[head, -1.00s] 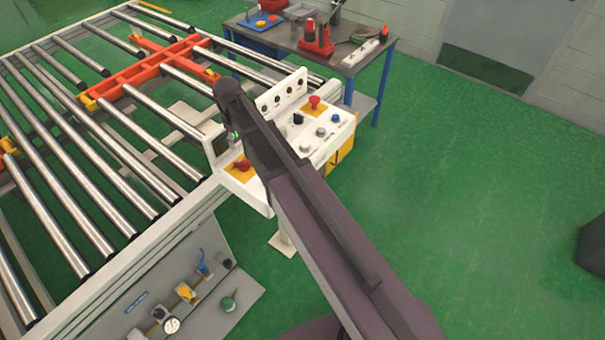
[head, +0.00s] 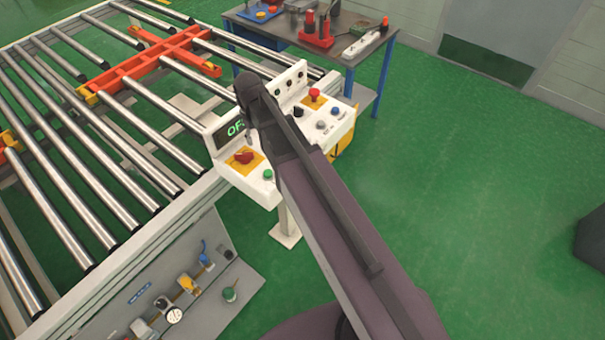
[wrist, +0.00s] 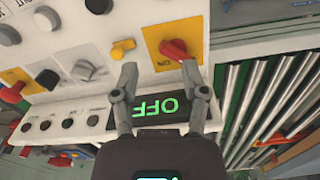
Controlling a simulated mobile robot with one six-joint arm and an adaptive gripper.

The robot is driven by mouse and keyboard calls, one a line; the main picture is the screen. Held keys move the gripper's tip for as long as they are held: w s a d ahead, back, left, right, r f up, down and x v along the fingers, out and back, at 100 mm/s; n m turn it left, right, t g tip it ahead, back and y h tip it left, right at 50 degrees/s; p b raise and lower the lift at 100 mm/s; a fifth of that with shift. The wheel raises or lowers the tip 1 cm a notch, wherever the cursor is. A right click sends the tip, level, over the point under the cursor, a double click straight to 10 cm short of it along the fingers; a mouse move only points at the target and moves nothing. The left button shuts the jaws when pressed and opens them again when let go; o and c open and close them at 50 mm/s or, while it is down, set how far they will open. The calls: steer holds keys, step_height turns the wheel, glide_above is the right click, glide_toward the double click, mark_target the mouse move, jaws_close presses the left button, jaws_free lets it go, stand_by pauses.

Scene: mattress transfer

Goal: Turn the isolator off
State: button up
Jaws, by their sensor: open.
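The isolator is a red rotary knob (head: 243,157) on a yellow plate at the near left corner of the white control panel (head: 262,187). It also shows in the wrist view as a red handle (wrist: 176,48) on its yellow plate. A dark display (head: 232,130) beside it shows green letters; in the wrist view the display (wrist: 157,111) reads OFF, upside down. My gripper (wrist: 160,68) is open and empty, its fingertips near the knob with a visible gap between them. In the head view my arm hides most of the gripper.
A green button (head: 268,174) sits near the knob, and a red emergency button (head: 315,95) stands farther back. The roller conveyor (head: 110,140) lies left. A workbench (head: 300,40) with tools stands behind.

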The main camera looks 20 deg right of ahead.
steer(key=s+d+f+m+b, duration=0.5)
steer(key=s+d, duration=0.5)
steer(key=s, duration=0.3)
steer(key=shift+s+d, duration=0.3)
steer(key=shift+d, duration=0.05)
stand_by(2.2)
